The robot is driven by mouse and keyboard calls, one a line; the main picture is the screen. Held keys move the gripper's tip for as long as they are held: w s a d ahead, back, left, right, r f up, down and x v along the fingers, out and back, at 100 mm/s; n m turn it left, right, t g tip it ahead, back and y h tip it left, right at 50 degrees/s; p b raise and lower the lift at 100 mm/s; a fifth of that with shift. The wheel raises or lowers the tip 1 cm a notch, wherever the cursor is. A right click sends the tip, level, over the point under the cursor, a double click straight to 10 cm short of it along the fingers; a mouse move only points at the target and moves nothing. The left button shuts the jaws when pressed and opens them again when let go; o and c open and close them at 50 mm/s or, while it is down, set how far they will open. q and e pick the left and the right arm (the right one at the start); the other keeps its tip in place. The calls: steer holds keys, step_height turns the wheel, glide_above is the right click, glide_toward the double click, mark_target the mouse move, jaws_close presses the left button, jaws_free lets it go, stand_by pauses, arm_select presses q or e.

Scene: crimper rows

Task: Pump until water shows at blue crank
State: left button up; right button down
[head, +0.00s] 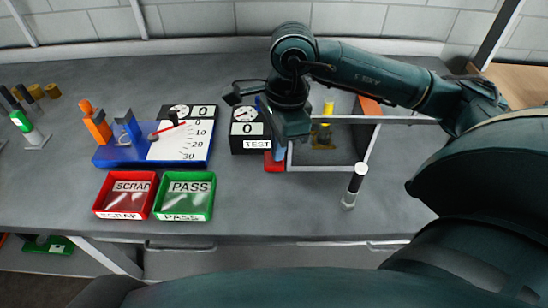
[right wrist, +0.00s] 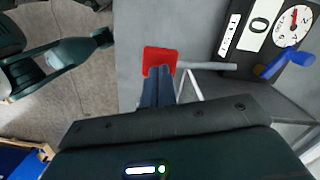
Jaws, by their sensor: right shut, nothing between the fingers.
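My right gripper (head: 279,153) points down and is shut with nothing between its fingers. In the right wrist view its dark blue fingers (right wrist: 157,88) are together over a red pad (right wrist: 158,59), overlapping its edge; I cannot tell whether they touch it. The red pad (head: 272,163) sits at the end of a grey bar. The blue crank (right wrist: 287,62) is beside the black TEST box (right wrist: 262,30); in the head view a blue sliver (head: 263,108) shows behind my gripper. The TEST box (head: 248,130) has a dial and reads 0. I see no water at the crank. My left gripper is not in view.
A grey-framed bay (head: 330,163) holds a yellow fitting (head: 325,130). A red SCRAP tray (head: 101,211), green PASS tray (head: 208,213) and blue scale fixture (head: 108,158) are left. The front bench is mostly clear.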

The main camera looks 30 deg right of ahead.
step_height(320, 180, down, 4)
steer(key=b, duration=0.3)
steer(key=shift+r, duration=0.25)
steer(key=shift+f+b, duration=0.4)
steer(key=shift+b, duration=0.15)
